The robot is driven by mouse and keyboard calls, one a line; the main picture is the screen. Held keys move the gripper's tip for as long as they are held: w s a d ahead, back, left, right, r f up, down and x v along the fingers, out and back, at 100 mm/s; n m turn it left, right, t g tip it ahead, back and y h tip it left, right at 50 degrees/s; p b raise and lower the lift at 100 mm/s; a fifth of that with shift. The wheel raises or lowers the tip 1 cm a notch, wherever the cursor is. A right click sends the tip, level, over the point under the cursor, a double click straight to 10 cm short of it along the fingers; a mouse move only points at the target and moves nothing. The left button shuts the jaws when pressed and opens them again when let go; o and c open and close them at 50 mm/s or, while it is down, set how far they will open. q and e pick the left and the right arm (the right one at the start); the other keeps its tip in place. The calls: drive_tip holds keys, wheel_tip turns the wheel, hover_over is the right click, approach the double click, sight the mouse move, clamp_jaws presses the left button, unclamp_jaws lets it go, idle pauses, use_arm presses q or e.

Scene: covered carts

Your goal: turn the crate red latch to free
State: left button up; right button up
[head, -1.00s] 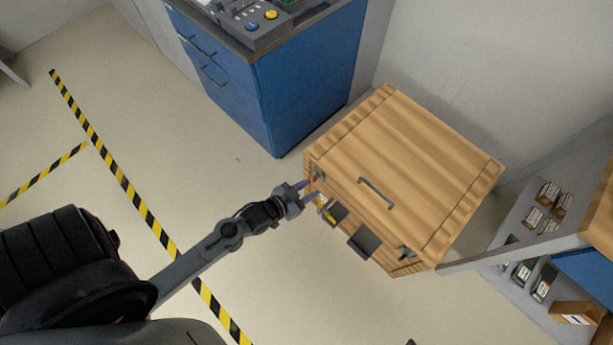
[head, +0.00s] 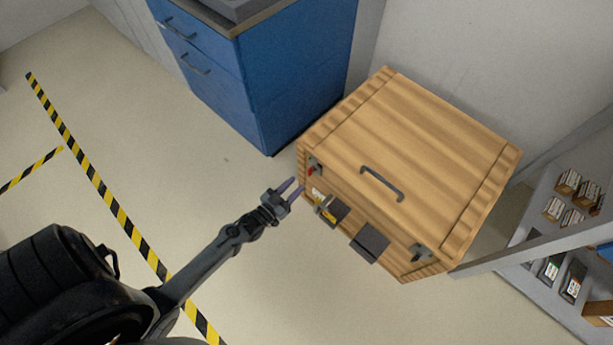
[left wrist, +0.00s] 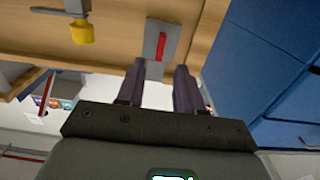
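The wooden crate (head: 440,145) stands on the floor with a closed lid. Its red latch (head: 311,171) is a small red bar on a grey plate at the left end of the front side. In the left wrist view the red latch (left wrist: 161,46) lies lengthwise along its plate, just beyond the fingertips. My left gripper (head: 294,187) is open and empty, its fingers pointing at the crate with a small gap before the latch. Both fingers show apart in the left wrist view (left wrist: 160,80). My right gripper is out of view.
A yellow-tipped fitting (head: 326,211) and a dark plate (head: 370,244) sit on the crate's front. Another dark latch (head: 417,253) is at its right end. A blue cabinet (head: 285,75) stands behind left, a shelf (head: 540,240) at right. The floor in front is clear.

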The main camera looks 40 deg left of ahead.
sight(311, 171)
use_arm(q)
drive_tip(key=w+b, duration=0.2)
drive_tip(key=w, duration=0.4)
drive_tip(key=shift+w, duration=0.35)
clamp_jaws()
